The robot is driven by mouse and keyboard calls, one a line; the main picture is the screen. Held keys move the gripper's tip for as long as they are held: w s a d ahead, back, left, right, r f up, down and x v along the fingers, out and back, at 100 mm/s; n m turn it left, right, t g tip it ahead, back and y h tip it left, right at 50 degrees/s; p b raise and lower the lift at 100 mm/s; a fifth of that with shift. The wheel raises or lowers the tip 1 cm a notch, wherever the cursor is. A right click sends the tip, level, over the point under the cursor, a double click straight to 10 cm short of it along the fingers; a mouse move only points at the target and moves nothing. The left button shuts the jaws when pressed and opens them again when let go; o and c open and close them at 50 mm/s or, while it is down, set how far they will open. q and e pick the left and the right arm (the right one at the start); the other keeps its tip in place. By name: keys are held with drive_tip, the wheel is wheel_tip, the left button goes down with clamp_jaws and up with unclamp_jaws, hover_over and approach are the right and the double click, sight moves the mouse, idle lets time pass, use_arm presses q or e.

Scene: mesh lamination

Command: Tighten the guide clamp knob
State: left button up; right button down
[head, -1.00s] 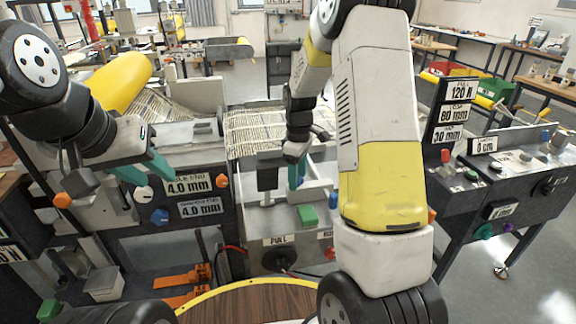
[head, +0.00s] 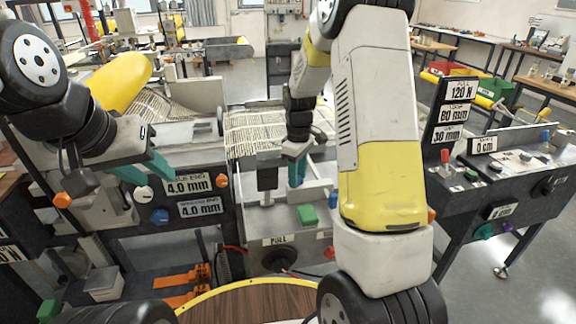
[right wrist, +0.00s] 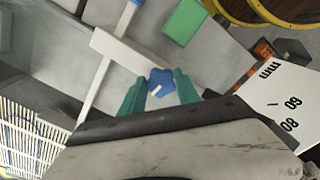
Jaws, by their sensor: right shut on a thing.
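The guide clamp knob, a blue star-shaped knob with a white mark (right wrist: 160,82), sits on a pale bar (right wrist: 125,53) in the right wrist view. My right gripper (right wrist: 161,92) is shut on it, with a teal finger on either side. In the head view my right gripper (head: 297,173) points down over the grey guide area, and its fingers hide the knob. My left gripper (head: 145,172) has its teal fingers apart and empty, in front of the dark panel with the 4.0 mm labels (head: 189,186).
A green block (head: 307,215) lies close to my right gripper; it also shows in the right wrist view (right wrist: 185,22). Printed mesh sheet (head: 250,135) lies behind. A blue knob (head: 159,216) is on the panel below my left gripper. A sign post (head: 447,115) stands right.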

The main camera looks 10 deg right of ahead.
drive_tip(key=m, duration=0.8)
drive_tip(key=shift+s+a, duration=0.1)
drive_tip(key=shift+a, duration=0.05)
drive_tip(key=m, duration=0.4)
drive_tip(key=shift+a+m, duration=0.1)
drive_tip(key=shift+m, duration=0.2)
drive_tip(key=shift+a+m, duration=0.1)
drive_tip(key=shift+m, duration=1.8)
drive_tip(key=c, duration=0.9)
unclamp_jaws()
